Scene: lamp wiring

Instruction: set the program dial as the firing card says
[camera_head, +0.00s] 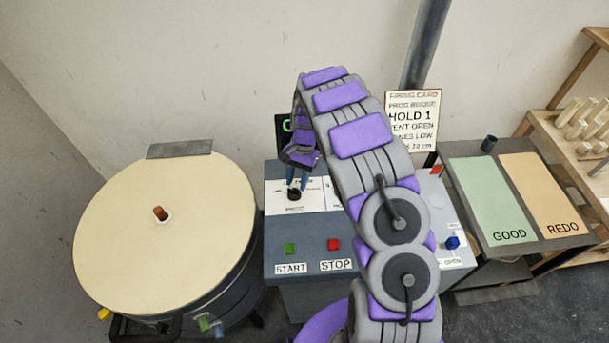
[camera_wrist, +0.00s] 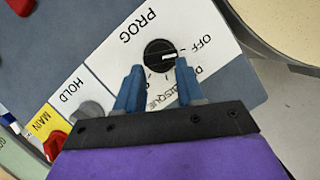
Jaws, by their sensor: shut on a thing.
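The program dial is a round black knob (camera_wrist: 158,50) under the word PROG on a white label. Its white mark points right in the wrist view, toward OFF. BISQUE and a partly covered word starting with D are also printed around it. In the head view the dial (camera_head: 294,194) sits at the panel's upper left. My gripper (camera_wrist: 158,68) has its blue fingertips on either side of the dial, shut on it; it also shows in the head view (camera_head: 298,180). The firing card (camera_head: 411,120) on the wall reads PROG BISQUE, HOLD 1, VENT OPEN.
A grey HOLD knob (camera_wrist: 91,111) and a red MAIN control (camera_wrist: 54,146) are beside the dial. Green START (camera_head: 290,247) and red STOP (camera_head: 333,244) buttons are in front. A round kiln (camera_head: 120,230) stands left; the GOOD/REDO table (camera_head: 489,212) stands right. My arm hides the panel's middle.

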